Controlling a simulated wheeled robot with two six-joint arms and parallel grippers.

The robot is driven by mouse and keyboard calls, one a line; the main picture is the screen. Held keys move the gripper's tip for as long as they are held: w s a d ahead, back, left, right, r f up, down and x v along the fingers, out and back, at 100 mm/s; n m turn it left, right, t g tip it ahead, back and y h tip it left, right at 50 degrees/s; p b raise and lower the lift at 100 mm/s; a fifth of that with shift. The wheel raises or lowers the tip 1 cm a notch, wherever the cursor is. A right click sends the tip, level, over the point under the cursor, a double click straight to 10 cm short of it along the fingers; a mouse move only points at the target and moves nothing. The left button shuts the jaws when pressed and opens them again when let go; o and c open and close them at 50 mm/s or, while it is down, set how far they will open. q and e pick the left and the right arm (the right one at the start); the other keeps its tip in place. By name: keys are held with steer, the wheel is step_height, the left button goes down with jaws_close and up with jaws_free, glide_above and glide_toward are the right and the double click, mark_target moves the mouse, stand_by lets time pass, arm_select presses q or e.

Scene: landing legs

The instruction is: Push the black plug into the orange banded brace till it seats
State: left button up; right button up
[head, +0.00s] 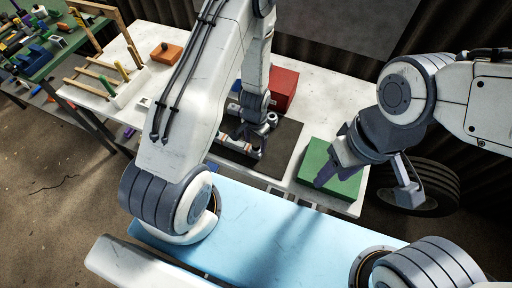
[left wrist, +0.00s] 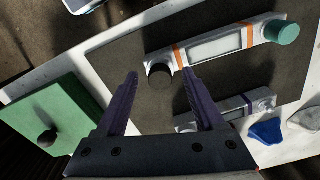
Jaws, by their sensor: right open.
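The orange banded brace (left wrist: 217,46) is a white bar with two orange bands, lying on the dark mat in the left wrist view. A teal round cap (left wrist: 283,33) is at its right end. The black plug (left wrist: 160,76) is at its left end; I cannot tell how deep it sits. My left gripper (left wrist: 160,73) is open, with the plug showing between and apart from its fingertips. In the head view my left gripper (head: 244,138) is low over the mat, partly hidden by its arm. My right gripper (head: 367,183) is open and empty beside the green block.
A purple banded bar (left wrist: 228,112) and a blue piece (left wrist: 265,131) lie near the brace. The dark mat (head: 283,150) lies on the white table (head: 325,92). A red box (head: 283,88) stands behind, and a green block (head: 318,158) is to the right. A wooden rack (head: 95,75) is at left.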

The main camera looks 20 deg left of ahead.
mark_target(255, 144)
arm_select(q)
step_height(255, 144, up, 12)
stand_by(0.7)
stand_by(2.6)
